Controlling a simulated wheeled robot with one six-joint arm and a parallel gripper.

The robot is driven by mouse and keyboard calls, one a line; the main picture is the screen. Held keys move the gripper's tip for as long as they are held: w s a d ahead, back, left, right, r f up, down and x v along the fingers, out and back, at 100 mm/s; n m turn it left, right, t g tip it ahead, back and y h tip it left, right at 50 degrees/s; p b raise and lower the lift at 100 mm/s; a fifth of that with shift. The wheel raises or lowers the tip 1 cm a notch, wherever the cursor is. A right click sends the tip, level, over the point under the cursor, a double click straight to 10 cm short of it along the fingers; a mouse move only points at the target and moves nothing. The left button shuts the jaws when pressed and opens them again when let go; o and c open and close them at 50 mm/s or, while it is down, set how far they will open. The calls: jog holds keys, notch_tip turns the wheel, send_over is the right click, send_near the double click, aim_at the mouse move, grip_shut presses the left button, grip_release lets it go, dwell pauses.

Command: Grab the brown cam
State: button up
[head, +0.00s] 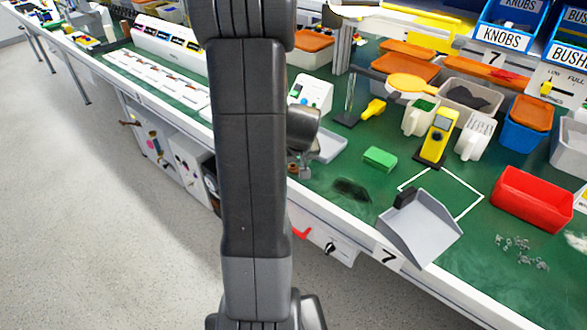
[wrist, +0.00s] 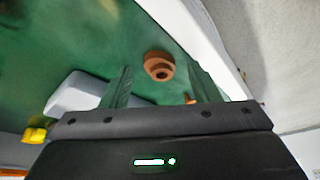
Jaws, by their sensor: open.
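The brown cam (wrist: 159,66), a small stepped round piece, lies on the green bench top in the wrist view. It shows between the two finger outlines of my gripper (wrist: 160,76), beyond the palm. The fingers are apart with nothing held; I cannot tell how high they are above the cam. A second small brown bit (wrist: 189,98) shows near the right finger, partly hidden. In the head view my gripper (head: 301,168) hangs over the bench near its front edge, partly behind my arm. The cam is not clear there.
A grey tray (head: 328,147) is close beside my gripper; it also shows in the wrist view (wrist: 80,92). A green block (head: 379,158), grey dustpan (head: 420,228), yellow meter (head: 437,137) and red bin (head: 533,198) stand to the right. The bench's white front edge (head: 343,236) is near.

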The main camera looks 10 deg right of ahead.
jog(key=c, duration=1)
jog(key=shift+c, duration=0.2)
